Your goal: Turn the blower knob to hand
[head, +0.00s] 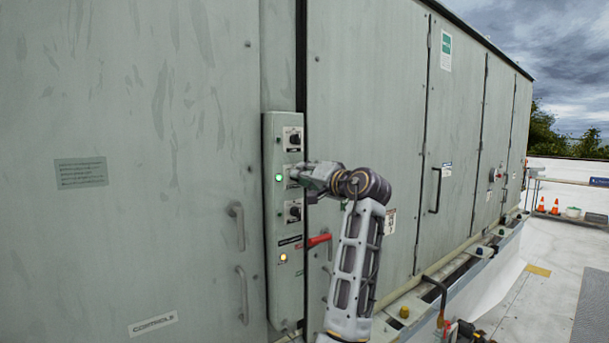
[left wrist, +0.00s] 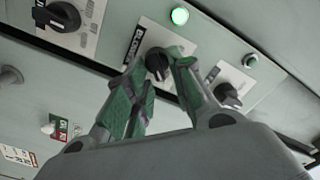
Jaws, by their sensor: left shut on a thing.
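The blower knob (left wrist: 157,62) is a black rotary knob on a white label plate reading "BLOWER" on the grey control box (head: 269,245). In the left wrist view, the green-padded fingers of my left gripper (left wrist: 160,70) are on either side of it, shut on it. In the head view my left gripper (head: 308,176) reaches the middle of the box from the right and hides the knob. The position the knob points to cannot be read. My right gripper is not in view.
Similar black knobs sit above (head: 293,138) and below (head: 294,210) on the box. A green lamp (head: 279,178) and an amber lamp (head: 283,257) are lit. A red handle (head: 318,240) sticks out lower right. Door handles (head: 238,226) stand left.

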